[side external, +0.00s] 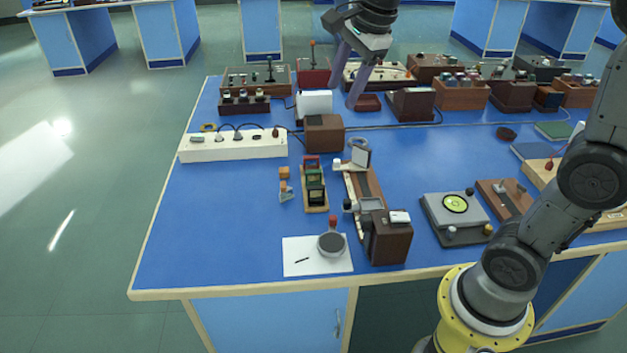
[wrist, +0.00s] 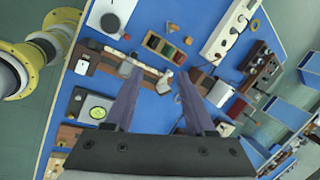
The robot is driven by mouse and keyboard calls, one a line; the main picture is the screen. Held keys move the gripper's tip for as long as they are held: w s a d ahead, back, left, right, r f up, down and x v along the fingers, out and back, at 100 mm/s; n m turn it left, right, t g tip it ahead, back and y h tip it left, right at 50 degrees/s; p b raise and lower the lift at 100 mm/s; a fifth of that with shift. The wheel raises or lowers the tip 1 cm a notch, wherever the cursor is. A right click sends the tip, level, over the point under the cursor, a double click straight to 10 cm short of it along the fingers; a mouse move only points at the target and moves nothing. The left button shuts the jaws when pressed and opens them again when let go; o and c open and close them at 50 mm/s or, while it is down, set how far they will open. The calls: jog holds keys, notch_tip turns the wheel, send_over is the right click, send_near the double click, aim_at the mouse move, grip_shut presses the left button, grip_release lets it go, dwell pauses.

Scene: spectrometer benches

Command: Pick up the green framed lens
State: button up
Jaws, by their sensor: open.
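The green framed lens (side external: 315,179) stands in a small wooden rack (side external: 325,208) near the middle of the bench. A red framed lens (side external: 312,162) is behind it and a dark framed one (side external: 316,197) is in front. The rack also shows in the wrist view (wrist: 165,48), where the lens frames are small and hard to tell apart. My gripper (side external: 343,95) is open and empty, pointing down above the back part of the bench, well apart from the rack. In the wrist view its two fingers (wrist: 157,73) are spread, with the rack beyond their tips.
A white power strip (side external: 233,146) lies left of the rack. A wooden-based instrument with a brown box (side external: 391,240) stands close on its right. A small orange block (side external: 284,172) is on its left. White paper (side external: 300,256) lies in front. Several boxes line the back.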

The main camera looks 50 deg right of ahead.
jog(key=w+d+f+m+g, duration=0.1)
jog(key=w+d+f+m, duration=0.2)
jog(key=w, duration=0.4)
jog(key=m+g, duration=0.3)
send_over(313, 171)
jog(key=f, duration=2.2)
jog(key=shift+s+a+f, duration=0.2)
jog(key=shift+a+f, duration=0.1)
jog(key=shift+f, duration=0.05)
jog(key=shift+w+d+f, duration=0.1)
jog(key=shift+d+f, duration=0.1)
jog(key=shift+f, duration=1.3)
jog(key=shift+w+d+f, duration=0.1)
jog(key=shift+d+f, duration=0.1)
jog(key=shift+f, duration=1.3)
grip_shut()
